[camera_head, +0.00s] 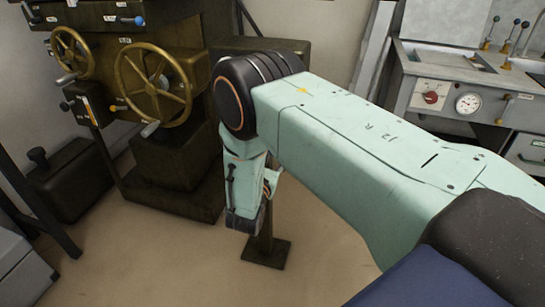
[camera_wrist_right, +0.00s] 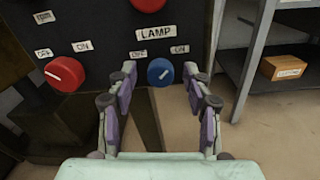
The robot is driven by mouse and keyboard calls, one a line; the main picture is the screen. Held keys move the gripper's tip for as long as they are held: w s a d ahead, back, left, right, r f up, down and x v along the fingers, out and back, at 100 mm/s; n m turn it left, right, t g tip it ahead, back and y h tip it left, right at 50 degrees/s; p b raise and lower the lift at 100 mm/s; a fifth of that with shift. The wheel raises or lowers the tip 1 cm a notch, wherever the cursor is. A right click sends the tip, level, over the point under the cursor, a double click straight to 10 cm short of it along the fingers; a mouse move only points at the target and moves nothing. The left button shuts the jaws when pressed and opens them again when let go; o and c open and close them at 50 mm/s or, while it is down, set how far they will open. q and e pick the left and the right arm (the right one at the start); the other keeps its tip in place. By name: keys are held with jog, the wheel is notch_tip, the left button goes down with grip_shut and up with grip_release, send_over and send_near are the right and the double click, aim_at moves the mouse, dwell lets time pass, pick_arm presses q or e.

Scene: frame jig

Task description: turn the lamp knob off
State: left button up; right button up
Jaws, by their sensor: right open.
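The lamp knob (camera_wrist_right: 160,72) is a blue round knob on a dark panel in the right wrist view, below a white LAMP label (camera_wrist_right: 156,32). Smaller labels sit above it, one reading ON at its upper right. Its pale mark appears to lean to the upper right, toward ON. My right gripper (camera_wrist_right: 159,84) is open, its two purple-grey fingers on either side of the knob in the picture. I cannot tell whether they touch it. In the head view my right arm bends downward, and the lamp knob is not seen there. My left gripper is not in view.
A red knob (camera_wrist_right: 66,74) is left of the lamp knob, and another red knob (camera_wrist_right: 147,3) is above. A shelf with a cardboard box (camera_wrist_right: 287,68) stands right. The head view shows a brass handwheel (camera_head: 153,85) and a grey console (camera_head: 470,95).

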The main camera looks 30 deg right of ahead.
jog(key=shift+w+d, duration=0.15)
jog(key=shift+d, duration=0.05)
jog(key=shift+c, duration=0.2)
grip_shut()
